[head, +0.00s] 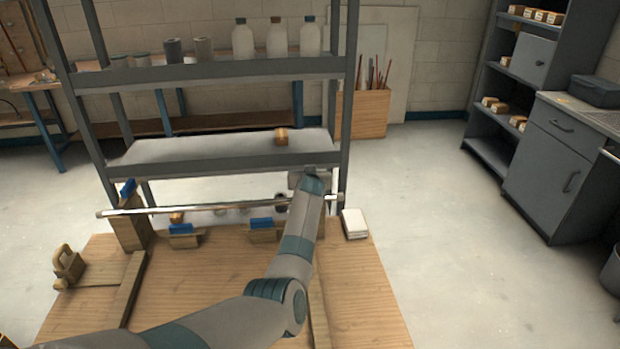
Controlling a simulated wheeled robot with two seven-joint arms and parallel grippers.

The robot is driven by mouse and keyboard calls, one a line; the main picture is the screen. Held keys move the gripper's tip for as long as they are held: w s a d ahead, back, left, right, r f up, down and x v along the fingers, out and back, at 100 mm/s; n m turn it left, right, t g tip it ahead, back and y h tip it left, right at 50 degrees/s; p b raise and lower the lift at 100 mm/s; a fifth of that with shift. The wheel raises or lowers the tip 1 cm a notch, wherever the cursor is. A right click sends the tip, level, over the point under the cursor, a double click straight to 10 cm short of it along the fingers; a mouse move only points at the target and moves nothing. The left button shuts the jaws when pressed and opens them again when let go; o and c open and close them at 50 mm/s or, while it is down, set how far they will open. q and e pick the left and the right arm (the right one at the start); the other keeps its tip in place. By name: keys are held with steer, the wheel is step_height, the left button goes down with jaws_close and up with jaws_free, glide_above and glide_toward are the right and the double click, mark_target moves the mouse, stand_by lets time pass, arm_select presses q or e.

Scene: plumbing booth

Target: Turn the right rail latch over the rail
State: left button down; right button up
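A silver rail (225,207) runs across the back of the wooden workbench (205,275). Its left end lies at a wooden post (130,228) with a blue latch (128,189) standing up on it. Its right end shows just past my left arm. My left gripper (309,174) is at the right part of the rail, seen from behind; its fingers are mostly hidden by my wrist. The right rail latch is not clearly visible and seems hidden behind this arm, so I cannot tell its position or whether I touch it. My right gripper is not in view.
Two blue-topped wooden blocks (183,236) (263,231) stand by the rail. A wooden piece (68,267) sits at the left edge and a white box (355,224) at the back right corner. A grey shelf rack (215,72) stands behind.

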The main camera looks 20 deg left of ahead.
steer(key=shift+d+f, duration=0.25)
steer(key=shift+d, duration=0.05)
arm_select(q)
steer(key=c, duration=1.7)
jaws_free()
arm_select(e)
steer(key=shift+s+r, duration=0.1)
